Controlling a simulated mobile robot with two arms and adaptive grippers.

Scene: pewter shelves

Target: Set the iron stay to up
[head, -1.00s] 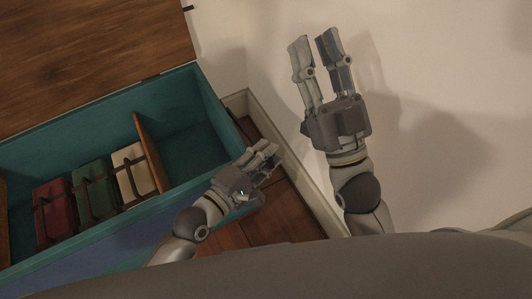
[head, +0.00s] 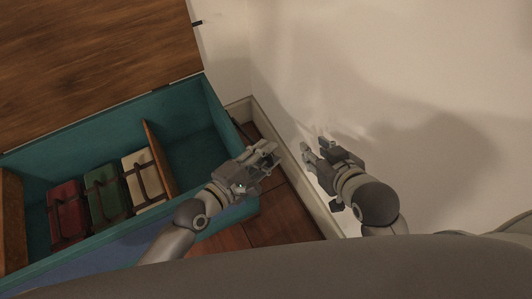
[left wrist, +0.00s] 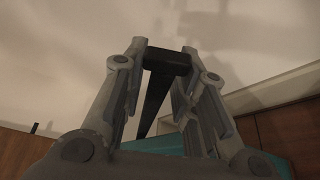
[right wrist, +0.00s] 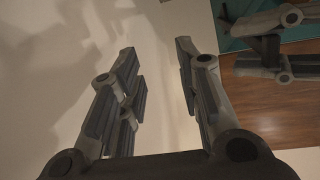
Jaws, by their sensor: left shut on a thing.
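The iron stay (left wrist: 158,90) is a dark bar with a thick cross-piece at its end, seen between the fingers of my left gripper (left wrist: 168,62) in the left wrist view. My left gripper is shut on it, beside the right end of the teal chest (head: 215,110); in the head view (head: 270,152) the fingers mostly hide the stay. The chest's brown wooden lid (head: 90,60) stands raised at the upper left. My right gripper (right wrist: 156,55) is open and empty. In the head view it (head: 322,148) is right of my left gripper, apart from it, near the pale wall.
Red (head: 67,212), green (head: 106,192) and cream (head: 145,177) strapped bundles lie in the chest. A wooden divider (head: 160,158) stands right of them. A pale skirting board (head: 300,180) edges the reddish wooden floor (head: 285,215). The right-hand compartment looks empty.

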